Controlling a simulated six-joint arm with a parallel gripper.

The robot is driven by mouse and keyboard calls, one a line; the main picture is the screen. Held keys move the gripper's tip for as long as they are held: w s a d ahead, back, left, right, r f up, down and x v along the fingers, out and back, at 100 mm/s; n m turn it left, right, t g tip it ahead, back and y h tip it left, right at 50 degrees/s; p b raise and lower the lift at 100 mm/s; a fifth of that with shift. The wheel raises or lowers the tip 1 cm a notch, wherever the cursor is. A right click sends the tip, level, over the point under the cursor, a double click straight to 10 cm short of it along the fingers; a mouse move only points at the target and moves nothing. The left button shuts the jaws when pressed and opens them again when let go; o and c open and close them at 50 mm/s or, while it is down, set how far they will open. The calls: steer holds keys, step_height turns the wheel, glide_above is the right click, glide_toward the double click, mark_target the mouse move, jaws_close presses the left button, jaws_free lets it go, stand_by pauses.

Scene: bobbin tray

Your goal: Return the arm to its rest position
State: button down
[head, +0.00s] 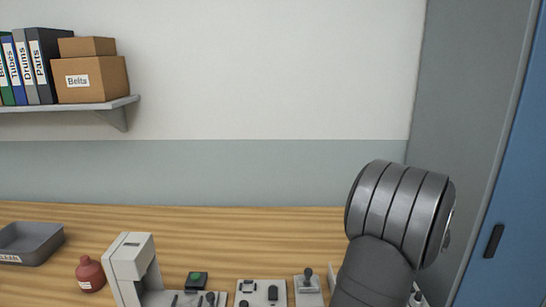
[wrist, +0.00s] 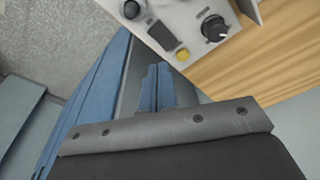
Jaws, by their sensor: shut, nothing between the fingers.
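My gripper (wrist: 159,85) shows in the wrist view, its two bluish fingers side by side and shut, with nothing between them. Its dark body fills the bottom of that view. The fingers point toward a light grey control panel (wrist: 186,22) with a dark knob and a yellow button, but I cannot tell the gap. In the head view my arm rises at the lower right, in front of the bench; my gripper is not visible there.
The wooden bench (head: 240,235) carries a grey tray (head: 57,240), a red bottle (head: 90,274), a pale machine (head: 125,261), a green-button box (head: 197,280), a switch box (head: 246,300) and a lever box (head: 302,290). A blue door (head: 520,200) stands right. A shelf (head: 115,106) hangs upper left.

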steer(key=s+a+r+n+h, duration=0.2)
steer(key=a+r+n, duration=0.2)
steer(key=r+n, duration=0.3)
steer(key=shift+w+d+f+m+t, duration=0.1)
steer(key=shift+d+f+m, duration=0.1)
steer(key=shift+f, duration=0.4)
steer(key=shift+w+d+f+m+t, duration=0.1)
steer(key=shift+w+d+f+m, duration=0.1)
steer(key=shift+f, duration=0.35)
steer(key=shift+w+d+f+m+t, duration=0.1)
steer(key=shift+d+f+m, duration=0.1)
steer(key=shift+f, duration=0.4)
steer(key=c, duration=2.2)
jaws_free()
